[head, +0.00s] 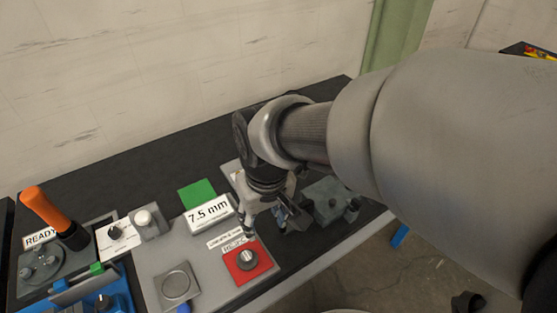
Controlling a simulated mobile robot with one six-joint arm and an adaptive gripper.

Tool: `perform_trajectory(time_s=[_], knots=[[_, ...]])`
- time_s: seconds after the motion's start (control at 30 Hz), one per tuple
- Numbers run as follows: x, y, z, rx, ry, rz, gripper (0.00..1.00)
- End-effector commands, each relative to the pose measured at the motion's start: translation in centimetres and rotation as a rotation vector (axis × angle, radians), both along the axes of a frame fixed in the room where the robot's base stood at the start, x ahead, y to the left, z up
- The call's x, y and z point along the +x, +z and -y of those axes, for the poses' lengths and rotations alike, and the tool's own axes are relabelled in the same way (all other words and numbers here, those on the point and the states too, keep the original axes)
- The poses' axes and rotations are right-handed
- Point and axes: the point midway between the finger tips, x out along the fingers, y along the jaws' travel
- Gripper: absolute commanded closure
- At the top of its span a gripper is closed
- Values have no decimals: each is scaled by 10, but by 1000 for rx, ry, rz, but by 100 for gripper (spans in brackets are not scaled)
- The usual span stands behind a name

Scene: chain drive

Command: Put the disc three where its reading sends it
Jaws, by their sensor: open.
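A silver disc-like piece with a raised top (247,259) sits on a red square pad (240,277); I cannot tell if it is disc three. A green square pad (197,194) looks empty. A display (208,214) reads 7.5 mm. A grey plate with a round recess or ring (176,285) lies left of the red pad. My gripper (266,225) points down, open, just behind and right of the red pad, apart from the silver piece. Whether anything is between its fingers is unclear.
At left stand an orange-handled device (52,215) by a READY sign (40,238), small knobs (143,219) and a blue fixture (100,299). A dark grey block with knobs (328,200) stands right of my gripper. The black table (120,175) is clear toward the wall.

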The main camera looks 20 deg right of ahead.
Motion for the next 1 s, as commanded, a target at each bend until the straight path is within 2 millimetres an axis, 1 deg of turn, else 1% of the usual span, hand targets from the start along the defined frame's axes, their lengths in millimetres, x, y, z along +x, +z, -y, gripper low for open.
perform_trajectory(time_s=[0.03,0.13,0.2,0.3,0.4,0.5,0.6,1.0], knots=[[-13,18,12,8,-31,46,55],[-39,41,32,16,-80,115,55],[-57,52,42,20,-111,159,55],[-78,61,53,22,-145,209,55],[-92,65,59,20,-168,242,55],[-99,66,62,20,-179,259,55],[-101,66,62,20,-182,262,55],[-101,66,62,20,-181,261,55]])
